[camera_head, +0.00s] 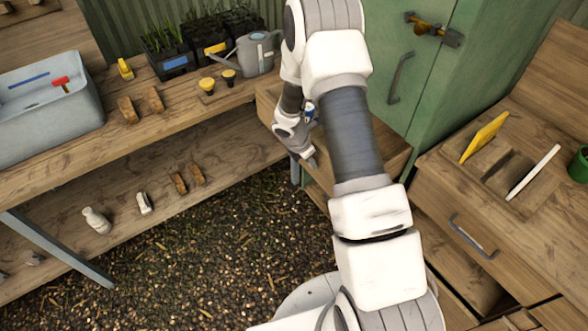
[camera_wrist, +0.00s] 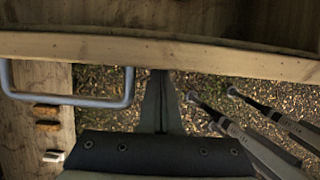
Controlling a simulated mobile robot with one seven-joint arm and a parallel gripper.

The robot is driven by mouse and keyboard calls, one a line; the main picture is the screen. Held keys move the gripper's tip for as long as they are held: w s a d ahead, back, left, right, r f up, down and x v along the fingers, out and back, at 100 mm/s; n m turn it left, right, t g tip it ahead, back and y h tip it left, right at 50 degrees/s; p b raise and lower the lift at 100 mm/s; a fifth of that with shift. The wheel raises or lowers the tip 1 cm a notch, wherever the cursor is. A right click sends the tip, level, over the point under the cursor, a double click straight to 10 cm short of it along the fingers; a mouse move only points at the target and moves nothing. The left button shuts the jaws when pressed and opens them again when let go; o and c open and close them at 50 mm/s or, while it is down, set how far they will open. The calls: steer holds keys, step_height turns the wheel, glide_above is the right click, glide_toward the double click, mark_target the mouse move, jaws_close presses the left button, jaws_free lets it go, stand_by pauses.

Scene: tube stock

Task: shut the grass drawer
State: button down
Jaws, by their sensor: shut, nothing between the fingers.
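A wooden drawer (camera_head: 400,160) stands pulled out below the bench beside the green cabinet, and my arm hides much of it. I cannot read a label that marks it as the grass drawer. In the wrist view the drawer's front board (camera_wrist: 200,52) crosses the top, with part of its interior behind it. A grey bar handle (camera_wrist: 100,101) sticks out from the board at the left. My gripper (camera_head: 312,162) is shut and empty, outside the drawer front. Its fingers (camera_wrist: 159,78) point at the board, right of the handle; I cannot tell whether they touch it.
The green cabinet (camera_head: 440,75) stands behind to the right. A wooden unit (camera_head: 440,190) with a handled front is at the right. The bench (camera_head: 60,160) at the left holds grass pots (camera_head: 170,65), a watering can (camera_head: 257,53) and a grey tub (camera_head: 45,125). The gravel floor (camera_head: 220,240) is clear.

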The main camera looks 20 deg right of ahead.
steer(key=w+d, duration=0.1)
steer(key=d, duration=0.4)
steer(key=w+d+p, duration=0.1)
steer(key=w+d, duration=0.1)
steer(key=d, duration=0.4)
steer(key=w+d+p, duration=0.1)
steer(key=w+d, duration=0.1)
steer(key=d, duration=0.4)
steer(key=shift+w, duration=0.25)
steer(key=shift+a, duration=0.1)
